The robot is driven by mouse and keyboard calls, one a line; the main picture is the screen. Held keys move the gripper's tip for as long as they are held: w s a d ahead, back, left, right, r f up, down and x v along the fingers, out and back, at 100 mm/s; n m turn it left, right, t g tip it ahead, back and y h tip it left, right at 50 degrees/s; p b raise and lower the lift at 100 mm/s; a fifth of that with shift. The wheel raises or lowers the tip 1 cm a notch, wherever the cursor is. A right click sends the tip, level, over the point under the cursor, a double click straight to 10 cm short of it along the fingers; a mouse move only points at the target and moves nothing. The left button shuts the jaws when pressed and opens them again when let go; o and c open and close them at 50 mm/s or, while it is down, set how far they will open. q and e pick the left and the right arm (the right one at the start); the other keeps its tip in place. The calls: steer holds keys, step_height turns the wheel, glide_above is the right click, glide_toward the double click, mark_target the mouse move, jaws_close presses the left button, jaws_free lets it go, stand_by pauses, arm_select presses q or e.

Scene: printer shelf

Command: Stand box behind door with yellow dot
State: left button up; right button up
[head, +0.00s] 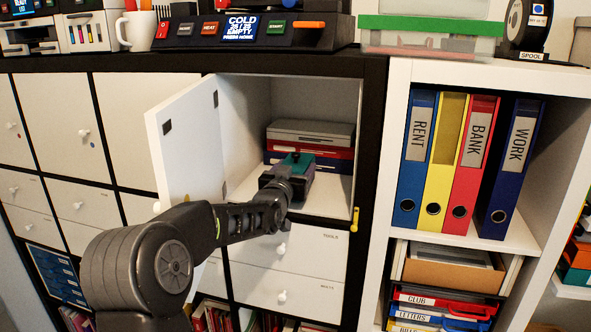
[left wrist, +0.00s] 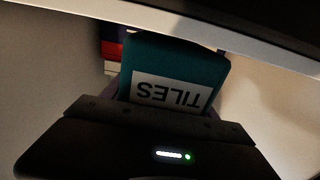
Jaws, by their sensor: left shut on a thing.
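My left gripper (head: 286,179) is shut on a teal and purple box (head: 301,160), inside an open compartment of the cabinet. In the left wrist view the box (left wrist: 178,70) shows a white label reading TILES, upside down there, between the gripper's fingers (left wrist: 155,115). I cannot tell whether the box touches the compartment floor (head: 318,199). The white door (head: 186,142) stands open to the left, with its inner face showing. My right gripper is not in view.
Flat grey, red and blue boxes (head: 310,134) are stacked behind the held box. Closed doors to the left carry small red and blue dots. A yellow piece (head: 355,219) is on the right frame. Drawers (head: 287,244) lie below; a shelf of binders (head: 421,160) stands right.

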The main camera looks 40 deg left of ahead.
arm_select(q)
steer(key=shift+f+b, duration=0.2)
steer(key=shift+b, duration=0.15)
stand_by(0.5)
steer(key=o, duration=1.6)
steer(key=shift+f, duration=0.1)
steer(key=shift+s+d, duration=0.15)
steer(key=shift+s, duration=0.35)
steer(key=b+v, duration=0.2)
steer(key=v, duration=0.4)
steer(key=shift+s+d, duration=0.2)
steer(key=shift+s, duration=0.15)
